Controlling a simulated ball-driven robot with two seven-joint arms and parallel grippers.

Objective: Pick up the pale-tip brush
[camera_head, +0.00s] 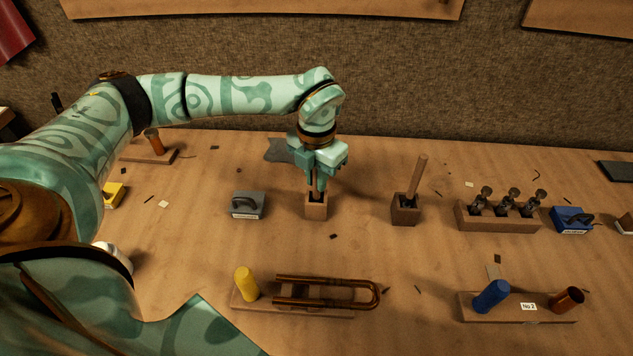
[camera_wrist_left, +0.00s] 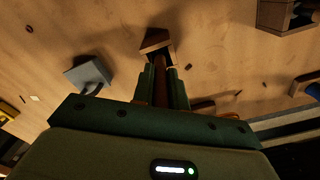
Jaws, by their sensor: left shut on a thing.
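My left gripper (camera_head: 318,184) points down over a light wooden block holder (camera_head: 316,211) in the middle of the bench. Its fingers are shut on an upright brush, whose brown handle (camera_wrist_left: 160,92) shows between the fingers in the wrist view. The lower end of this brush is at or in the holder's opening; its tip is hidden, so I cannot tell its colour. A second brush (camera_head: 417,176) leans slightly in a darker holder (camera_head: 405,211) to the right, its tip also hidden. My right gripper is not in view.
A grey block with a handle (camera_head: 248,205) stands left of the holder. A rack of metal valves (camera_head: 498,217) and a blue block (camera_head: 571,220) stand right. In front are a brass slide (camera_head: 330,283) beside a yellow peg (camera_head: 246,284), and a blue peg (camera_head: 491,296).

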